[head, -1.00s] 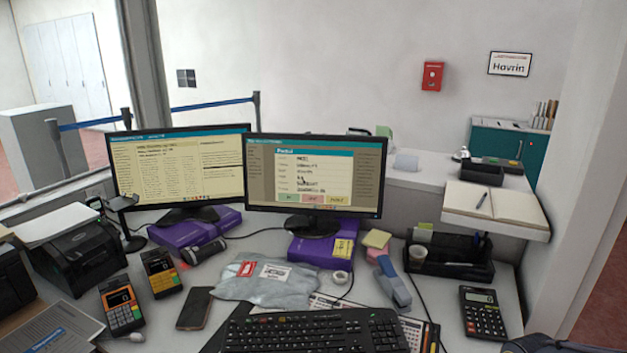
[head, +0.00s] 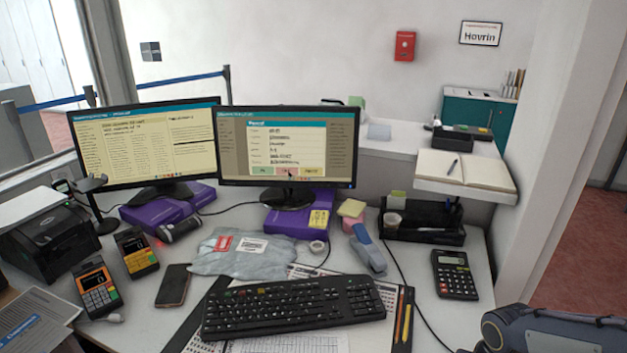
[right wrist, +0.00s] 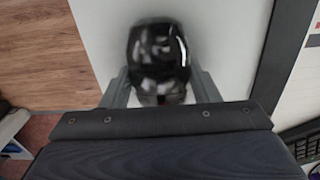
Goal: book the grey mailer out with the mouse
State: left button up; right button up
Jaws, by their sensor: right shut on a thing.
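The grey mailer (head: 243,254) lies flat on the desk before the monitors, with a red label and a white label on it. The right monitor (head: 287,148) shows a form window with green, pink and yellow buttons; the cursor is on the pink middle button. In the right wrist view the black mouse (right wrist: 158,45) is on the white desk surface, somewhat blurred. My right gripper (right wrist: 158,75) is shut on the mouse, a finger on each side. In the head view only my right arm shows at the lower right; the mouse is out of view there. My left gripper is not in view.
The keyboard (head: 292,306) lies in front of the mailer. A calculator (head: 454,275) and black organiser (head: 422,226) are to the right. The left side holds a phone (head: 173,285), card terminals (head: 98,288) and a printer (head: 48,243). Purple boxes (head: 298,214) sit under the monitors.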

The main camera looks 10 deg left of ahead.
dwell(0.3)
jog(key=o, duration=1.1)
jog(key=shift+r+p, duration=0.8)
jog(key=shift+r, duration=3.1)
jog(key=shift+r, duration=0.25)
jog(key=s+a+r+t+y+p, duration=0.2)
jog(key=s+r+p, duration=0.2)
jog(key=s+r, duration=0.3)
jog(key=s+a+r+n+t+y+p, duration=0.1)
jog(key=s+a+r+t+p, duration=0.2)
jog(key=s+r+p, duration=0.2)
notch_tip(320, 180, up, 3)
jog(key=shift+s+r+t+y, duration=0.2)
jog(key=shift+s+t+y, duration=0.15)
jog(key=shift+s, duration=0.6)
